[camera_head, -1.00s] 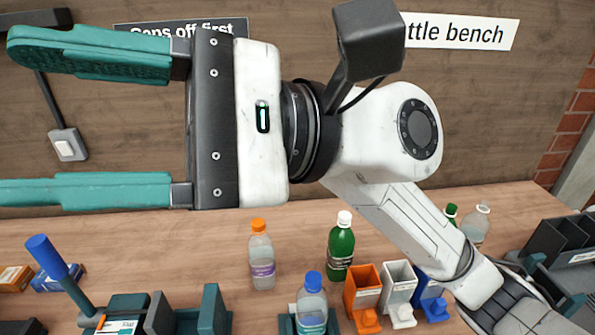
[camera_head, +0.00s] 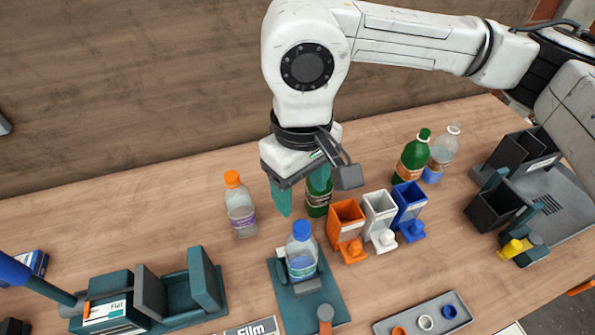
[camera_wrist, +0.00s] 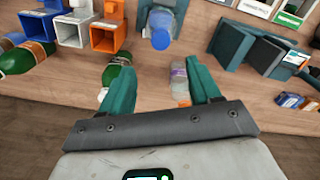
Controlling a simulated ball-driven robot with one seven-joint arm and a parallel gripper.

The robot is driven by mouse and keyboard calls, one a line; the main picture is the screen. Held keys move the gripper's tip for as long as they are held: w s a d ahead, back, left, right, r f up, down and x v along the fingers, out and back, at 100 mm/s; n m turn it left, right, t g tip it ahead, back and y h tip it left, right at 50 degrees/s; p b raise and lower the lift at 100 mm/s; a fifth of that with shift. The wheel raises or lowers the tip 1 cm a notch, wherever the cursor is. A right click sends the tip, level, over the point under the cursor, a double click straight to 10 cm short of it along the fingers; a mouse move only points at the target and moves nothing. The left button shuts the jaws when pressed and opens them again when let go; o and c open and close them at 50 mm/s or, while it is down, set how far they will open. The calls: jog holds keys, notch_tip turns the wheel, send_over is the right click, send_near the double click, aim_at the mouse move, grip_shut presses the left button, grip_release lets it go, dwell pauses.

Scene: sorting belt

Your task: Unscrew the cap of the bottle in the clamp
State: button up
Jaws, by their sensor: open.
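The bottle in the clamp (camera_head: 302,258) is clear with a blue cap (camera_head: 301,229). It stands upright in the teal clamp (camera_head: 310,300) at the front middle of the bench. In the wrist view its blue cap (camera_wrist: 161,39) shows beyond and between my fingers. My gripper (camera_head: 300,198) points down, open and empty, behind and above the clamped bottle. In the wrist view my gripper's teal fingers (camera_wrist: 160,84) are spread apart. The fingers partly hide a green bottle (camera_head: 317,205).
A clear bottle with an orange cap (camera_head: 239,205) stands left of my gripper. Orange (camera_head: 346,225), white (camera_head: 380,215) and blue (camera_head: 409,203) bins stand to the right. A tray with caps (camera_head: 423,318) lies at the front. A teal fixture (camera_head: 165,295) stands front left.

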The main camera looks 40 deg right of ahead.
aim_at(300, 224)
notch_tip(300, 224, down, 9)
jog(key=shift+a+r+p, duration=0.1)
jog(key=shift+r+p, duration=0.05)
jog(key=shift+p, duration=0.8)
jog(key=c, duration=1.1)
jog(key=shift+c, duration=0.2)
jog(key=shift+n+b, duration=0.8)
jog(key=shift+b, duration=0.55)
jog(key=shift+n+b, duration=0.5)
jog(key=shift+b, duration=0.15)
jog(key=shift+n+b, duration=1)
jog(key=shift+b, duration=0.1)
